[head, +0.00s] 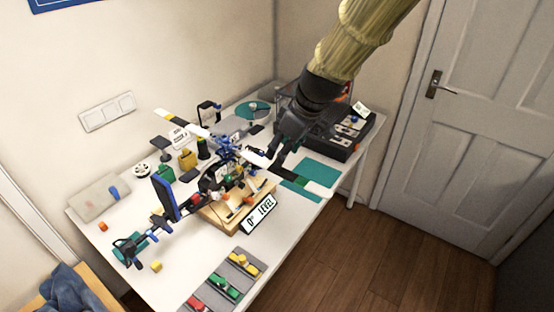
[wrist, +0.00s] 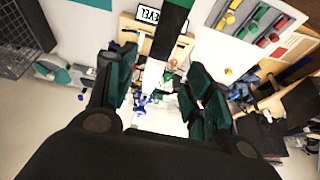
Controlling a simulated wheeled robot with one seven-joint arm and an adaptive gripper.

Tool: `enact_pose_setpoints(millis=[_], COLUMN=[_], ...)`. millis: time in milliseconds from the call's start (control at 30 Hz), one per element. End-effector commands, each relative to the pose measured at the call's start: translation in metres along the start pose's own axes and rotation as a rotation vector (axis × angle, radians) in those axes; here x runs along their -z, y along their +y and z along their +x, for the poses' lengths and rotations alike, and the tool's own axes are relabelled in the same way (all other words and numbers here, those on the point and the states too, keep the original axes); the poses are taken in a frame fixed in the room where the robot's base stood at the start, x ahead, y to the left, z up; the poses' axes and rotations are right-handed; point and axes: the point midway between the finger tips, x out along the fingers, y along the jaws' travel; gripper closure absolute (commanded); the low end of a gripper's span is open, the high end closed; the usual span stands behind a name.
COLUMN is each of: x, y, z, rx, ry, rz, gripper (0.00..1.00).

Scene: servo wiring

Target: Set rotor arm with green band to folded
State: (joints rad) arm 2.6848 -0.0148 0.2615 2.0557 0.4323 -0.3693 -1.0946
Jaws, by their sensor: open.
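The rotor arm with the green band shows in the head view as a white bar (head: 255,158) running right from the blue-and-black hub assembly (head: 225,150). My gripper (head: 280,152) is open above the right side of the assembly. In the wrist view its dark fingers (wrist: 158,88) stand apart on either side of the bar; I cannot tell if they touch it.
A wooden stand with a "0° LEVEL" sign (head: 260,213) is in front of the hub. Red, green and yellow parts lie on a grey tray (head: 215,292) at the table's front. A dark box (head: 340,135) stands at the right rear.

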Motion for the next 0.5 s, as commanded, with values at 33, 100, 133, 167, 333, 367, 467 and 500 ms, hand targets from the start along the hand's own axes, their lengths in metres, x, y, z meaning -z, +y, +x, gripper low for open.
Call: enact_pose_setpoints(millis=[33, 100, 133, 167, 333, 367, 467, 500], x=[0.000, -0.001, -0.001, -0.001, -0.001, -0.001, -0.001, -0.002], y=[0.000, 0.000, 0.000, 0.001, 0.001, 0.000, 0.001, 0.001], z=[0.006, 0.014, 0.018, 0.021, 0.040, 0.043, 0.051, 0.054], rx=[0.001, 0.002, 0.001, 0.000, 0.001, 0.001, 0.000, 0.000], ry=[-0.002, -0.002, -0.001, 0.000, 0.000, 0.000, 0.000, 0.000], rz=[0.000, 0.001, 0.002, 0.003, 0.004, 0.004, 0.002, 0.003], gripper=[0.48, 0.48, 0.48, 0.48, 0.48, 0.48, 0.48, 0.48])
